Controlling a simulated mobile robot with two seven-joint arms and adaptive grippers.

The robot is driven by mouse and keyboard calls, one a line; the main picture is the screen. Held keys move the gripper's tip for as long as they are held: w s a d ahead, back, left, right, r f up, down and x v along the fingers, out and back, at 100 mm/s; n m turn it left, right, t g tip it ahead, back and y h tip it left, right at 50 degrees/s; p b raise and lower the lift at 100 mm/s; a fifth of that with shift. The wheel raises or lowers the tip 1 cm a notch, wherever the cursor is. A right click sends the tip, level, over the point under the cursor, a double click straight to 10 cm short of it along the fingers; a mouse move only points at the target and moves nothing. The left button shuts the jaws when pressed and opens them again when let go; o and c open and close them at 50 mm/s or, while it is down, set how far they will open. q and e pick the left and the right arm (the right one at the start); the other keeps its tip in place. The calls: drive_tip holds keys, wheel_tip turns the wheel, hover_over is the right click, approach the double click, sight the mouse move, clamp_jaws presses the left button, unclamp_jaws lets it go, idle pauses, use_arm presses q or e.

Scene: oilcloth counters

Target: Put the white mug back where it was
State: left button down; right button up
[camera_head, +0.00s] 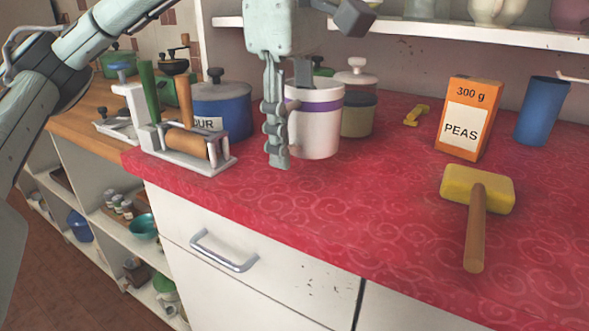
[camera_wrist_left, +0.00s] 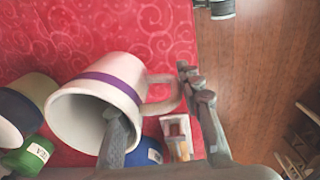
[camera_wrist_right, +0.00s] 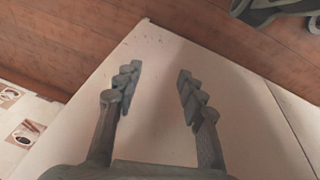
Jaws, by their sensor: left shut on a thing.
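The white mug (camera_head: 316,128) with a purple band is upright at or just above the red counter cloth (camera_head: 330,205); I cannot tell whether its base touches. It also shows in the left wrist view (camera_wrist_left: 130,75), open mouth toward the camera. My left gripper (camera_head: 289,118) is shut on the mug's wall on its handle side. One finger is inside the mug, the other outside by the handle (camera_wrist_left: 163,95). In the head view the outer finger hides the handle. My right gripper (camera_wrist_right: 157,78) is open and empty, seen only in the right wrist view, above a pale surface.
A grinder-like device with a wooden roller (camera_head: 187,143) and a blue flour pot (camera_head: 222,112) stand left of the mug. A lidded jar (camera_head: 358,112) is close behind it. The front middle is clear.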

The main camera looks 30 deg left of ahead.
sight(294, 152)
use_arm(q)
drive_tip(key=shift+w+d+f, duration=0.1)
drive_tip(key=shift+w+f, duration=0.05)
drive_tip(key=shift+f, duration=0.05)
drive_tip(key=shift+f+b, duration=0.3)
drive_tip(key=shift+f, duration=1.55)
use_arm(e)
drive_tip(key=shift+w+r, duration=0.15)
drive_tip(key=shift+r, duration=0.6)
use_arm(q)
drive_tip(key=shift+f, duration=0.2)
use_arm(e)
drive_tip(key=shift+r, duration=0.2)
use_arm(q)
drive_tip(key=c, duration=1)
unclamp_jaws()
use_arm(e)
drive_tip(key=shift+r, duration=0.15)
use_arm(q)
drive_tip(key=shift+r, duration=0.1)
